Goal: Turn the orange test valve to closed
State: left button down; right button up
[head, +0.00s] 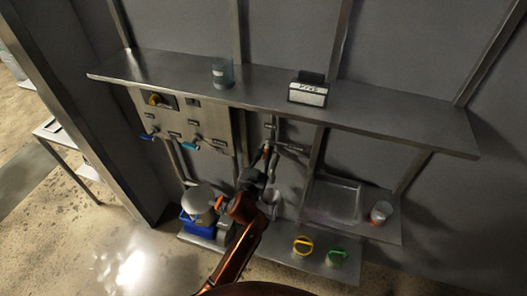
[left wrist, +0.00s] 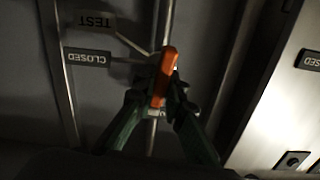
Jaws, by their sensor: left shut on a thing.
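The orange test valve handle (left wrist: 167,66) stands out in the left wrist view, in front of a vertical pipe. A TEST tag (left wrist: 95,21) and a CLOSED tag (left wrist: 87,57) sit to its left, appearing upside down. My left gripper (left wrist: 162,97) is shut on the handle, one dark finger on each side. In the head view my left gripper (head: 262,168) reaches up to the pipework below the shelf, and only a small bit of the orange handle (head: 265,153) shows above it. The gripper hides most of the valve there. My right gripper is not in view.
A metal shelf (head: 400,127) runs above the valve, with a glass jar (head: 222,73) and a small sign box (head: 308,91). A panel with blue-handled valves (head: 148,136) is at left. A blue bin (head: 197,226), a sink (head: 334,199) and yellow (head: 303,246) and green (head: 337,257) rings surround the area.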

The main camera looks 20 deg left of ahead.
pick_arm(q)
jog(key=m+p, duration=0.1)
jog(key=m, duration=0.1)
jog(key=shift+r+m, duration=0.15)
jog(key=shift+m, duration=0.15)
jog(key=m+p, duration=0.1)
jog(key=m, duration=0.3)
jog(key=shift+m+p, duration=0.3)
jog(key=m+p, duration=0.1)
jog(key=m, duration=0.3)
jog(key=shift+d+m, duration=0.1)
jog(key=shift+m, duration=0.2)
jog(key=shift+f+m+p, duration=0.15)
jog(key=shift+m, duration=1)
jog(key=shift+f+m+p, duration=0.1)
jog(key=shift+m+p, duration=0.05)
jog(key=shift+m, duration=1)
jog(key=c, duration=2)
grip_release()
jog(key=shift+o, duration=0.2)
